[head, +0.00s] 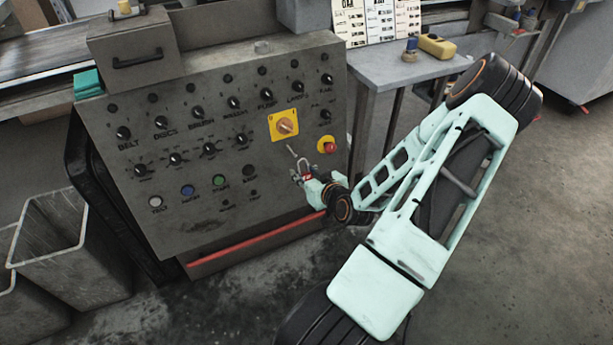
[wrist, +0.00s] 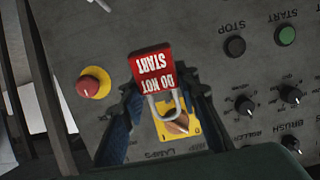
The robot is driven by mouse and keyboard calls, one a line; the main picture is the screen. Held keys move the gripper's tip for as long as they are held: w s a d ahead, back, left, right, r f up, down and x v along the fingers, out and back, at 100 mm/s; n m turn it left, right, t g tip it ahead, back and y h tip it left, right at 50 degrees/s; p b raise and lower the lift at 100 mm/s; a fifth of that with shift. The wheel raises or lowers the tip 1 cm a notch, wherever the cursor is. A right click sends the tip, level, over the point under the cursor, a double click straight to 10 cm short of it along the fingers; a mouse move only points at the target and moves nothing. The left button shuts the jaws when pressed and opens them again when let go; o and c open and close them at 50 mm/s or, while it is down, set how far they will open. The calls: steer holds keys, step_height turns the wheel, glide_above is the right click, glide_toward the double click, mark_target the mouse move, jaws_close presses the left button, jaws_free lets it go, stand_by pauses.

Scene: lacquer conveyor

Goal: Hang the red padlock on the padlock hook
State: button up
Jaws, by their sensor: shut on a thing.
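My gripper (wrist: 160,98) is shut on the red padlock (wrist: 152,66), with a dark finger on each side of it. The padlock's face reads "DO NOT START", upside down in the wrist view. Its silver shackle points down there, overlapping the yellow switch plate behind. In the head view, my gripper (head: 302,179) is in front of the grey control panel, below the yellow switch plate (head: 284,125); the padlock is small there. A thin metal peg (head: 291,149), possibly the padlock hook, shows just above the gripper. I cannot make out a hook in the wrist view.
The grey control panel (head: 215,185) carries several knobs and buttons. A red emergency button (head: 329,147) on yellow lies right of my gripper; it also shows in the wrist view (wrist: 88,88). A side table (head: 400,66) stands behind, and grey bins (head: 50,232) stand left.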

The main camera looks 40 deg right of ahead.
steer(key=shift+w+r+b+x, duration=0.1)
steer(key=shift+r+b+x, duration=0.2)
steer(key=shift+x, duration=0.9)
steer(key=shift+w+r+b+x, duration=0.15)
steer(key=shift+b+x, duration=0.25)
steer(key=shift+x, duration=0.85)
steer(key=shift+w+r+b+x, duration=0.1)
steer(key=shift+r+b+x, duration=0.2)
steer(key=shift+x, duration=0.9)
steer(key=shift+d, duration=0.1)
steer(key=o, duration=1.3)
steer(key=shift+s, duration=0.2)
steer(key=v, duration=1.1)
steer(key=shift+s+r, duration=0.15)
steer(key=shift+s, duration=0.15)
